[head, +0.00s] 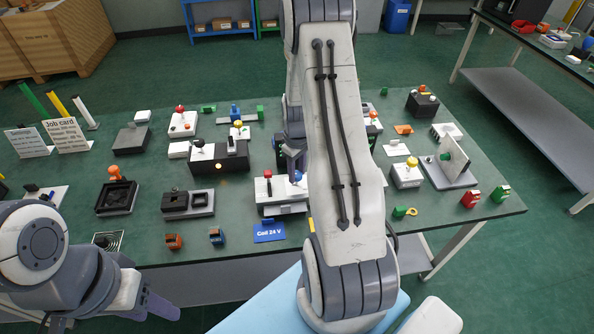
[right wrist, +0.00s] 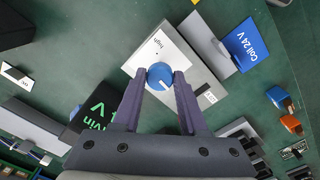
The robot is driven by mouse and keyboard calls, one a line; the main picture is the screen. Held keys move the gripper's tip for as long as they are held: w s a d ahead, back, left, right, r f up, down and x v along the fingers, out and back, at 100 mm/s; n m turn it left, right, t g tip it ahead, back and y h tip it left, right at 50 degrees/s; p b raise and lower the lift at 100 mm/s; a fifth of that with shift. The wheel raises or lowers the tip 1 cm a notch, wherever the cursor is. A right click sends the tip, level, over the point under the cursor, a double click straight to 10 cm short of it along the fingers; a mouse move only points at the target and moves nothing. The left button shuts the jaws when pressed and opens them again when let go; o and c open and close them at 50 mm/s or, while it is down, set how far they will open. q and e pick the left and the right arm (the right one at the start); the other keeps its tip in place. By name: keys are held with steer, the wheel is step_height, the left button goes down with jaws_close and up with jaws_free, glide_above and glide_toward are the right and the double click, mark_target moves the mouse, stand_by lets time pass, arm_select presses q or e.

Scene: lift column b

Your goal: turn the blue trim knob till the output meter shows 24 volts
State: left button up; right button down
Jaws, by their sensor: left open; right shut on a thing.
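The blue trim knob (right wrist: 159,76) sits on a pale box (right wrist: 186,62) marked "high", with a white pointer line towards the lower right of the right wrist view. My right gripper (right wrist: 160,82) is shut on the knob, one finger on each side. In the head view the knob (head: 297,176) shows just below my right gripper (head: 292,158), on the pale box (head: 282,194), partly hidden by my arm. My left gripper (head: 160,304) is open and empty near the table's front edge, partly out of sight. I cannot make out an output meter reading in either view.
A blue "Coil 24 V" sign (head: 269,231) stands in front of the box. A black block with green lettering (right wrist: 93,116) is close to my right gripper's left finger. Several small devices crowd the green table (head: 330,262). A job card (head: 67,136) stands at the left.

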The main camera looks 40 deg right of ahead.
steer(key=shift+w+n, duration=0.15)
steer(key=shift+n, duration=0.35)
steer(key=shift+c, duration=2.2)
jaws_free()
steer(key=shift+r, duration=0.1)
step_height(320, 180, up, 10)
steer(key=shift+r+b, duration=0.15)
steer(key=shift+b, duration=0.3)
steer(key=shift+a, duration=0.1)
